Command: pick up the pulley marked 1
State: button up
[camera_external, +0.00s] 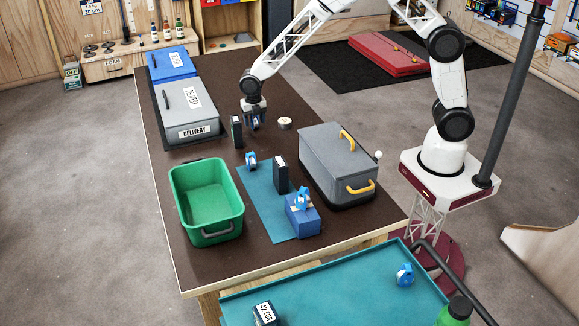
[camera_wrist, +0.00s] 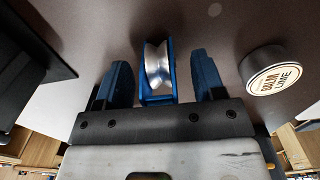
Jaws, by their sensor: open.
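My gripper (camera_external: 254,123) is low over the far part of the brown table, open. In the wrist view my gripper's fingers (camera_wrist: 162,78) stand on either side of a blue pulley with a silver wheel (camera_wrist: 157,68), with gaps on both sides. No number can be read on it. More blue pulleys show in the external view: one on the table (camera_external: 251,160), one on top of a blue box (camera_external: 301,199) and one on the teal tray (camera_external: 405,274). Their marks are too small to read, so I cannot tell which is marked 1.
A round balm tin (camera_external: 285,123) is to the right of my gripper; it also shows in the wrist view (camera_wrist: 273,72). A black upright block (camera_external: 237,132) is close on the left. A green bin (camera_external: 207,237), grey lidded box (camera_external: 338,158) and second black block (camera_external: 280,175) stand nearer.

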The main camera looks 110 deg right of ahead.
jog(key=shift+f, duration=0.45)
jog(key=c, duration=1)
jog(key=shift+r, duration=0.1)
jog(key=shift+r, duration=1.4)
jog(key=shift+s+a+r, duration=0.15)
jog(key=shift+s+r, duration=0.05)
jog(key=shift+r, duration=0.1)
jog(key=s+a, duration=0.2)
jog(key=s, duration=0.2)
jog(key=s+a+r, duration=0.1)
jog(key=s+a, duration=0.2)
jog(key=s, duration=0.2)
jog(key=s+a, duration=0.2)
jog(key=s, duration=0.2)
jog(key=shift+s+a+r, duration=0.2)
jog(key=shift+s+a, duration=0.05)
jog(key=shift+s, duration=0.05)
